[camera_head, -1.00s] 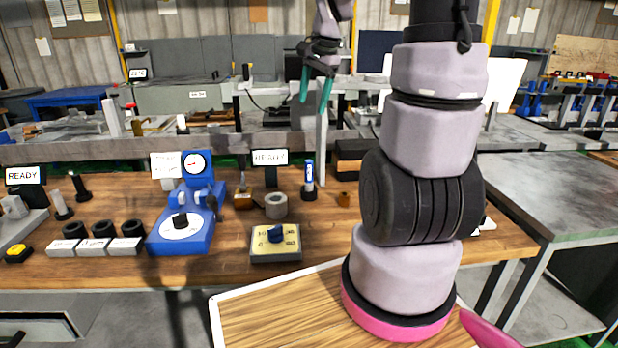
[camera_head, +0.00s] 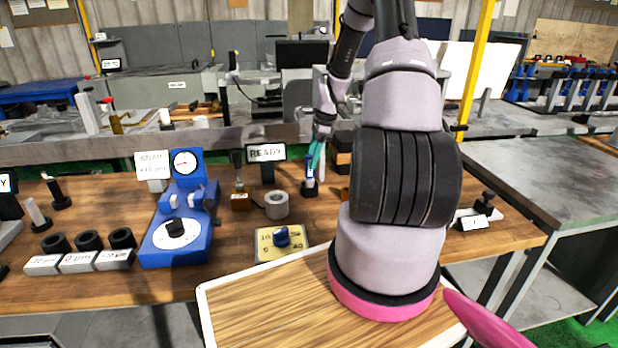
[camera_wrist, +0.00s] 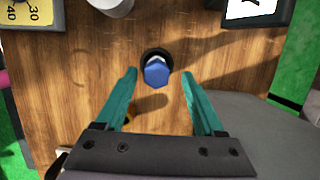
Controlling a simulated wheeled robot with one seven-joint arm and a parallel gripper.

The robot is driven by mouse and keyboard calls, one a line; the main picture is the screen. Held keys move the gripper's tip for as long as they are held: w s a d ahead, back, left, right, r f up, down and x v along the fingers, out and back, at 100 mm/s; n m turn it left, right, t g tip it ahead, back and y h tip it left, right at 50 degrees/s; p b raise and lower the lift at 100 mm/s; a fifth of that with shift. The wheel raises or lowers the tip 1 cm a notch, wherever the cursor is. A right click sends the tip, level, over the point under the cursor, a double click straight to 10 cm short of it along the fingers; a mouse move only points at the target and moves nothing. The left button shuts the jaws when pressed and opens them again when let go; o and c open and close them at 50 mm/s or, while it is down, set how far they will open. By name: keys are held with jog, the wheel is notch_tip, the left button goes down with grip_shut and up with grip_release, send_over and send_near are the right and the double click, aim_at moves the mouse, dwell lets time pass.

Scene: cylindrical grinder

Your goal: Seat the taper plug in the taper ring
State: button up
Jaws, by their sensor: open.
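The taper plug, with a blue top (camera_wrist: 156,72), stands upright in a dark round base on the wooden bench. In the head view my gripper (camera_head: 316,155) is above and at the plug. The grey taper ring (camera_head: 277,205) lies on the bench left of the plug; its edge shows at the top of the wrist view (camera_wrist: 112,5).
A READY display (camera_head: 267,153) stands behind the ring. A yellow dial box (camera_head: 281,241) is in front of it. A blue gauge stand (camera_head: 180,225) and several black rings on blocks are to the left. Bare wood lies around the plug.

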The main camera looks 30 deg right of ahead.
aim_at(306, 179)
jog(key=x, duration=0.6)
jog(key=shift+s+a+f, duration=0.15)
jog(key=shift+a+f, duration=0.05)
jog(key=shift+a, duration=0.05)
grip_shut()
dwell(1.2)
